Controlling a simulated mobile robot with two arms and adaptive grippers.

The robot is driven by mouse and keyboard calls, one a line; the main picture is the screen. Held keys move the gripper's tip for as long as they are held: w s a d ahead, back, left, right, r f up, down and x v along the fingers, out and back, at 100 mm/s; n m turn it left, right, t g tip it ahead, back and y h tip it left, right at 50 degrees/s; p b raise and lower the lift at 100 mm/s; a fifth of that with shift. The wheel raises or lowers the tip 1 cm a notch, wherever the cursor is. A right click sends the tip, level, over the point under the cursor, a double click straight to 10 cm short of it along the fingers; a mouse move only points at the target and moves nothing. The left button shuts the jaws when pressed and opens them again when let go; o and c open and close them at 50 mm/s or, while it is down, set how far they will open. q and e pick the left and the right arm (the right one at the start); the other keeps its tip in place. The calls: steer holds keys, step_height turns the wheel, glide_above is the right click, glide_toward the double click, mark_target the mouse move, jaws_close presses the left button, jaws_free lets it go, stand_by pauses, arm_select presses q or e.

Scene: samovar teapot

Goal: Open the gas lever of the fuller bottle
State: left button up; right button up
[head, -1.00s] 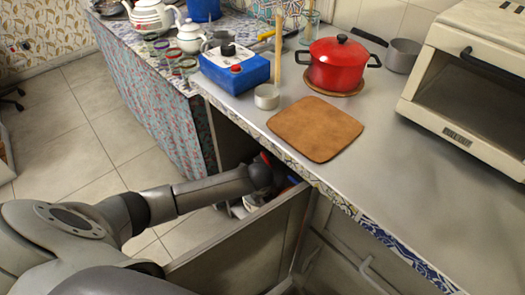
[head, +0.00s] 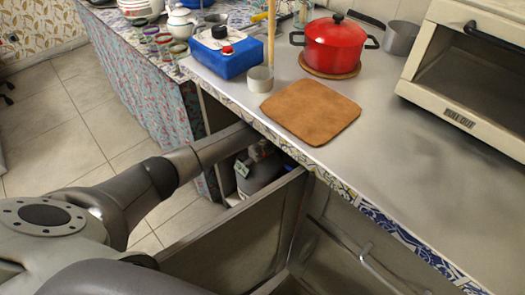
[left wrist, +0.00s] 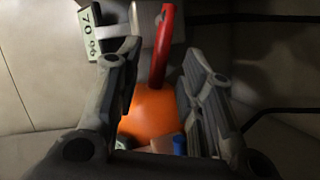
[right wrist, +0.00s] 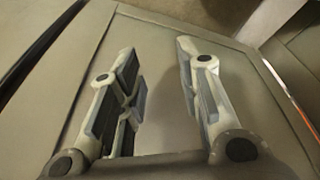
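My left gripper (left wrist: 160,58) is open inside the cabinet under the counter, hidden by the counter in the head view. In the left wrist view an orange rounded bottle (left wrist: 150,108) lies between and beyond its fingers. A red lever-like bar (left wrist: 163,45) rises above the orange body, also between the fingers; I cannot tell whether they touch it. In the head view a grey bottle (head: 262,172) with a pale tag (head: 242,168) shows in the cabinet; that tag is unreadable. My right gripper (right wrist: 156,50) is open and empty.
The counter (head: 400,150) overhangs the cabinet, and an open cabinet door (head: 240,240) stands in front. On the counter are a red pot (head: 335,45), a brown board (head: 311,110), a blue container (head: 222,55) and an oven (head: 480,70). Tiled floor is free at left.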

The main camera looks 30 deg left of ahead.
arm_select(q)
steer(key=shift+w+a+f, duration=0.1)
steer(key=shift+w+f, duration=0.1)
steer(key=shift+f, duration=0.35)
arm_select(e)
steer(key=shift+w+r, duration=0.2)
steer(key=shift+r, duration=0.7)
arm_select(q)
steer(key=shift+c, duration=0.4)
jaws_close()
